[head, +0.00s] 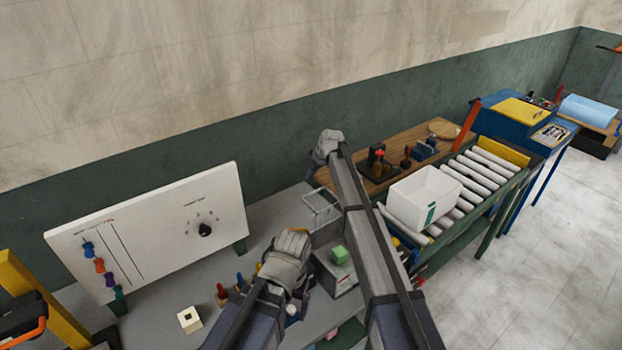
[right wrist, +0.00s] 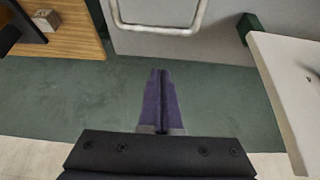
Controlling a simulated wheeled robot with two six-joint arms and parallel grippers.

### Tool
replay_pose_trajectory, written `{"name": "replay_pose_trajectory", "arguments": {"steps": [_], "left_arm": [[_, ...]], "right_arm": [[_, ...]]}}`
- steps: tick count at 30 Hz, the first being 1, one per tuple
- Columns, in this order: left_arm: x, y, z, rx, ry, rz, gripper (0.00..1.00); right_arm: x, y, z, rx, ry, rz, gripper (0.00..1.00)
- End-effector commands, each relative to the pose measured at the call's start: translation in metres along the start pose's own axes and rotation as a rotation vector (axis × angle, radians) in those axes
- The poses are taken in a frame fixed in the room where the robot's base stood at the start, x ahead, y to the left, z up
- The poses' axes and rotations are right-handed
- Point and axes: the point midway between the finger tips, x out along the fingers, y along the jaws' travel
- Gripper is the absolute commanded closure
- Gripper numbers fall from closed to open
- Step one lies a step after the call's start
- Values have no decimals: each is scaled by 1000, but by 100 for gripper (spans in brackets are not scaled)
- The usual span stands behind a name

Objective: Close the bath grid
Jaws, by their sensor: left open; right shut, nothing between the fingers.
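The bath is a grey open-topped box (head: 328,283) on the bench, with a green block (head: 340,254) inside. A pale wire frame, apparently the bath grid (head: 318,203), stands raised at the back of the box. Its rounded bar also shows at the top of the right wrist view (right wrist: 157,30). My right gripper (head: 328,140) is beyond the frame, high by the wall. In the right wrist view its purple fingers (right wrist: 160,75) are shut and empty, apart from the bar in the picture. My left gripper (head: 294,238) is left of the box; its fingers are hard to make out.
A white panel with a dial (head: 150,235) stands on the left of the bench. Small colored-handled tools (head: 222,292) and a cream block (head: 189,319) are in front of it. A white bin (head: 425,195) sits on a roller conveyor (head: 480,170). My right arm crosses over the bench beside the box.

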Motion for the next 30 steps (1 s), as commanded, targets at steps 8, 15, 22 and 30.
{"name": "replay_pose_trajectory", "arguments": {"steps": [8, 15, 22, 30], "left_arm": [[37, 4, -3, -3, 2, 0, 9], [71, 7, -5, -5, 3, 0, 9], [73, 7, -5, -3, 3, -1, 9], [72, 7, -5, -3, 3, 0, 9]], "right_arm": [[42, 1, 2, 0, -1, 0, 100], [81, 0, 2, 0, -1, -1, 100], [74, -1, 20, 2, -1, 1, 100], [65, -1, 32, 0, -1, 0, 100]]}}
